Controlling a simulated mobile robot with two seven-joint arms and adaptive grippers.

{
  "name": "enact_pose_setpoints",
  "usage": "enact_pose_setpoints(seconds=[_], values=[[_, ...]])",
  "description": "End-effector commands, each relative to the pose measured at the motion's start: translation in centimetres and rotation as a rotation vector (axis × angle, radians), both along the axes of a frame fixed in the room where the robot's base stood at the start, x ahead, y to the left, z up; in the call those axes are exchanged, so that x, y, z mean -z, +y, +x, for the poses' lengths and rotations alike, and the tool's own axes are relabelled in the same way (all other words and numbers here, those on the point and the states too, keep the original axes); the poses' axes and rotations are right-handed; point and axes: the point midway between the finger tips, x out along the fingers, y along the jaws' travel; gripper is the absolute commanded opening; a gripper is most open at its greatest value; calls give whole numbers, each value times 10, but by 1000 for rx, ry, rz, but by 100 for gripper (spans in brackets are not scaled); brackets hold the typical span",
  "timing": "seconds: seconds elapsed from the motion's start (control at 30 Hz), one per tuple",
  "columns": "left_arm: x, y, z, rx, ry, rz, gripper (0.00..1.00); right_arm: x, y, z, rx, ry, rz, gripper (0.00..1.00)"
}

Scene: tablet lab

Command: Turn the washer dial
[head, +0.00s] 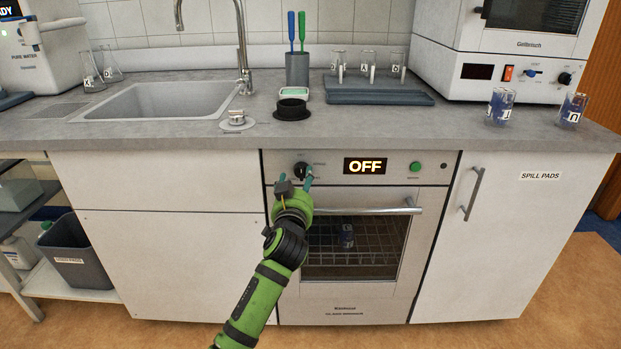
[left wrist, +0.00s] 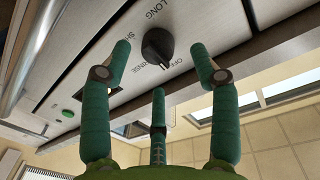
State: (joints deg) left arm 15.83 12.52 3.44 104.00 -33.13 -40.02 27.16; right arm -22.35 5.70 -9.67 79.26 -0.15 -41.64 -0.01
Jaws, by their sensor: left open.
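The glass washer (head: 343,298) is built into the counter front, with its door shut and its display (head: 365,166) reading OFF. Its black dial (head: 300,170) is on the panel left of the display. My left gripper (head: 297,178) is in front of the dial, with its green fingers apart. In the left wrist view the dial (left wrist: 158,46) lies beyond and between the open fingers of the gripper (left wrist: 160,70), with nothing held. Labels around the dial include LONG, RINSE and OFF. Whether any finger touches the dial is not clear. My right gripper is not in view.
A door handle bar (head: 385,210) runs across the washer door just below the panel. A green button (head: 414,167) is right of the display.

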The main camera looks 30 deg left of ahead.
Motion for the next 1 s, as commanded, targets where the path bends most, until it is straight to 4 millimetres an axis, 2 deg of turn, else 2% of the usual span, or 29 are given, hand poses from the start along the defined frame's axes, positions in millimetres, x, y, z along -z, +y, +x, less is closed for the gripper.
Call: enact_pose_setpoints(seconds=[0.1,0.23,0.6,0.67,0.7,0.73,0.77,1.0], values=[[0,8,16,1,0,1,61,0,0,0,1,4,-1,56],[0,13,27,2,0,1,61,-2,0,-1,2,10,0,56],[0,16,33,3,0,0,61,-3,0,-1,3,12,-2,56],[0,16,32,3,0,0,37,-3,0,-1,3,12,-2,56],[0,16,32,3,0,0,21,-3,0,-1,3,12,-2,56],[0,16,32,3,0,0,9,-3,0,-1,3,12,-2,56],[0,16,32,3,0,0,5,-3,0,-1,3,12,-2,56],[-1,16,32,3,2,5,5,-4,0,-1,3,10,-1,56]])
